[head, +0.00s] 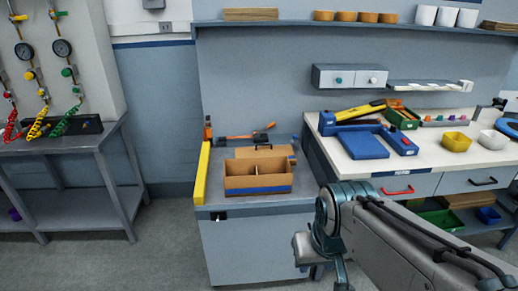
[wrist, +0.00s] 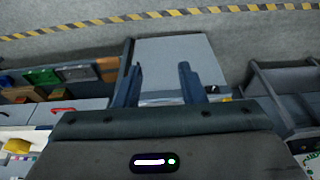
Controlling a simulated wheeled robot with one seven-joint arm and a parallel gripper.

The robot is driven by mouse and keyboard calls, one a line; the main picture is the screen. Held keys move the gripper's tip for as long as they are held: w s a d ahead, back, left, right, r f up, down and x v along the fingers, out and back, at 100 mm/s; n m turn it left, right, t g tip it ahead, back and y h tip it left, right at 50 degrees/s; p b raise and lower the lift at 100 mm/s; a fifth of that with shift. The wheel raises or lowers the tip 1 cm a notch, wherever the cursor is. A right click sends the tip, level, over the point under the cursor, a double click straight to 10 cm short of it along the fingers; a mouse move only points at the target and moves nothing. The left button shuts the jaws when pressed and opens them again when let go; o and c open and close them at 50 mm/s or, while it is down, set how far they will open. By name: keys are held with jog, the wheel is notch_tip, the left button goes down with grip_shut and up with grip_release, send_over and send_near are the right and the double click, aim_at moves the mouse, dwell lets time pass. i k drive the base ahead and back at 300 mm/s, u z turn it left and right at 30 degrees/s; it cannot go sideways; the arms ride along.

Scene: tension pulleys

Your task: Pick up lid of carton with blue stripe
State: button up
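The carton with the blue stripe (head: 257,188) is an open brown box on the low grey bench, with a divider inside and the blue stripe along its lower front. A flat brown piece (head: 264,152) lies right behind it, partly hidden by the carton; I cannot tell for certain that it is the lid. The carton is not clearly visible there.
A yellow bar (head: 202,174) runs along the bench's left edge. An orange-handled tool (head: 245,137) lies behind the carton. To the right, a white-topped counter (head: 345,170) holds a blue press-like device (head: 364,144) and bowls. A shelf (head: 350,27) hangs above. Open floor lies left of the bench.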

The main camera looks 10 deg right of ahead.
aim_at(244, 152)
jog(key=z, duration=0.05)
jog(key=i, duration=1.8)
jog(key=u, duration=0.05)
